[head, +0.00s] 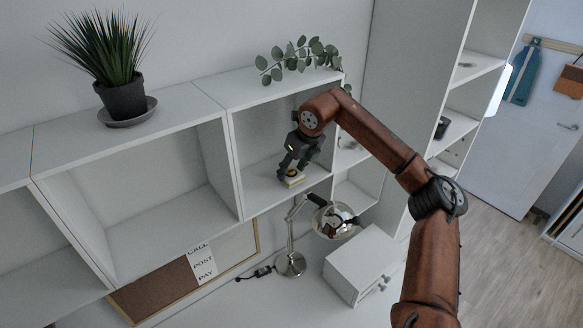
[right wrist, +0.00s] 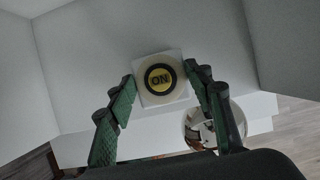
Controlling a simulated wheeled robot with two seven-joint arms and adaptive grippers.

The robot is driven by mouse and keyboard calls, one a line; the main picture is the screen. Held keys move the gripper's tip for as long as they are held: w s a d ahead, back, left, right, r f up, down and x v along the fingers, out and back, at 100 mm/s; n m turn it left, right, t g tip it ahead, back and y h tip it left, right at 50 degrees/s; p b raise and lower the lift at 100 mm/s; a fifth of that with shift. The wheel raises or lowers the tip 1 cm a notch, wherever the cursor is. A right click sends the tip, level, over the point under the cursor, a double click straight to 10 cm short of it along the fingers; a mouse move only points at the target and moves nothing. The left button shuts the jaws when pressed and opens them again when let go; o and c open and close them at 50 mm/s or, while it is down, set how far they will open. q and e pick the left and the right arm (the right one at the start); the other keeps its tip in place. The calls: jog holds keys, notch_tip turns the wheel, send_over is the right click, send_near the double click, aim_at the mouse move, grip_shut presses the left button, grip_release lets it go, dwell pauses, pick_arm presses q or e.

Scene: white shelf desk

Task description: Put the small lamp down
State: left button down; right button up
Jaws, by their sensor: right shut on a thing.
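The small lamp (right wrist: 160,78) is a white square block with a black ring and a yellow face marked "ON". In the right wrist view it sits between the green-padded fingers of my right gripper (right wrist: 160,84), which is shut on its two sides. In the head view the small lamp (head: 292,179) is in the shelf's right compartment, near the front edge of its floor. My right gripper (head: 290,170) comes down on it from above. I cannot tell whether its base touches the shelf floor. My left gripper is not in view.
A potted plant (head: 122,97) and a leafy sprig (head: 300,58) are on the shelf top. The left compartment (head: 150,210) is empty. Below are a metal desk lamp (head: 291,262), a white drawer box (head: 355,268) and a pinboard (head: 150,290). A tall shelf stands to the right.

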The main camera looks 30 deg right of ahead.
jog(key=shift+w, duration=0.1)
jog(key=shift+f, duration=0.2)
jog(key=o, duration=1.2)
jog(key=shift+r, duration=0.1)
